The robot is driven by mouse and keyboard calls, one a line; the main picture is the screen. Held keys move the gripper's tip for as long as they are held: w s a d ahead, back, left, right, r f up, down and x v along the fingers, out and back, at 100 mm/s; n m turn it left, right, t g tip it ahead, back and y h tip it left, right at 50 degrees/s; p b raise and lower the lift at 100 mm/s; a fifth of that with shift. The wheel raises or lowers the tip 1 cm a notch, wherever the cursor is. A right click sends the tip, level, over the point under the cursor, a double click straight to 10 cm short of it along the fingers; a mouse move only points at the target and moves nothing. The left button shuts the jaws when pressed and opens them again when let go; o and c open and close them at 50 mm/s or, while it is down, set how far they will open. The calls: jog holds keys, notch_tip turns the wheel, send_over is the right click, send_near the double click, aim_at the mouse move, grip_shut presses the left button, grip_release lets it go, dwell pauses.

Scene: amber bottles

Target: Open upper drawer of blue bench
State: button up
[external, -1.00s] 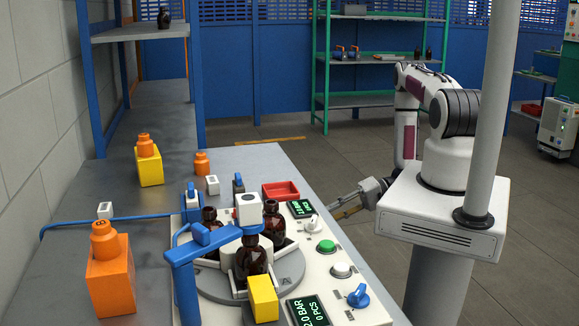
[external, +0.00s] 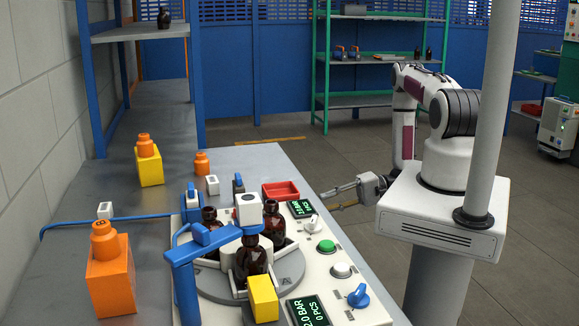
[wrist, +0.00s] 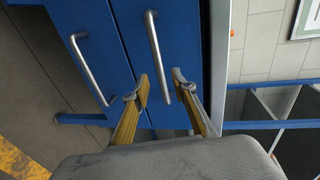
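The blue bench front fills much of the wrist view. Its upper drawer (wrist: 185,30) lies beside the pale bench-top edge and has a silver bar handle (wrist: 154,45). A second blue drawer front (wrist: 100,25) with its own bar handle (wrist: 88,68) lies to the left. Both drawers look shut. My gripper (wrist: 160,80) is open, with one yellow finger on each side of the upper handle's near end in the picture. I cannot tell whether it touches the handle. In the external view my gripper (external: 328,201) is at the bench's right side; the drawers are hidden there.
The bench top (external: 240,160) carries a rotary fixture with brown bottles (external: 251,258), a red tray (external: 281,190), buttons and displays. Orange containers (external: 108,275) stand at its left.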

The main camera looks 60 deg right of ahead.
jog(key=shift+x, duration=3.6)
grip_shut()
